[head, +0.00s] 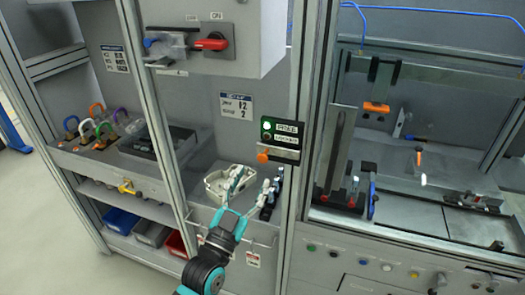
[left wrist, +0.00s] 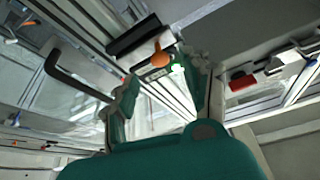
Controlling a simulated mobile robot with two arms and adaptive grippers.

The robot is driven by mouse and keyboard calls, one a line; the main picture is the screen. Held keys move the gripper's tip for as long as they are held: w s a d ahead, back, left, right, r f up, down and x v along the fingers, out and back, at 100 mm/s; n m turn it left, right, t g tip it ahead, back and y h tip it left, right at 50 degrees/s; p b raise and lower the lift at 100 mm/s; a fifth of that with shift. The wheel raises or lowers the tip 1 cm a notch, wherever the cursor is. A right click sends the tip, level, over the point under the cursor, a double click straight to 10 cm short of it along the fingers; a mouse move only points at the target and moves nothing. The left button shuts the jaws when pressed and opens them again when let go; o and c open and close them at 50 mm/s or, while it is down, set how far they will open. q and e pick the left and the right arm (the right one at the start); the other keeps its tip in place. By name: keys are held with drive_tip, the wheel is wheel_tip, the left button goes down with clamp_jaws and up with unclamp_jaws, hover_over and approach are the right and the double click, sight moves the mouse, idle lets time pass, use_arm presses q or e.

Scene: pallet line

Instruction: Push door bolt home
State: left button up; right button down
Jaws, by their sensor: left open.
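The door bolt has an orange knob (head: 263,155) on a grey plate, fixed to the frame post just below a small black and green sign (head: 282,131). In the left wrist view the orange knob (left wrist: 160,56) shows ahead of the fingers, near the top middle. My left gripper (head: 251,186) is open and empty, below the knob in the head view and apart from it. Its two teal fingers (left wrist: 158,88) are spread in the left wrist view. How far the bolt is slid cannot be told. My right gripper is in neither view.
A grey cabinet with a red rotary switch (head: 211,42) hangs above. A framed opening with an orange-ended metal arm (head: 376,107) lies to the right.

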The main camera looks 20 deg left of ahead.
sight(262, 161)
use_arm(q)
drive_tip(key=p+x, duration=0.1)
drive_tip(key=x, duration=0.6)
drive_tip(key=shift+w+p, duration=0.15)
drive_tip(key=shift+p, duration=0.25)
clamp_jaws()
drive_tip(key=shift+d+f, duration=0.1)
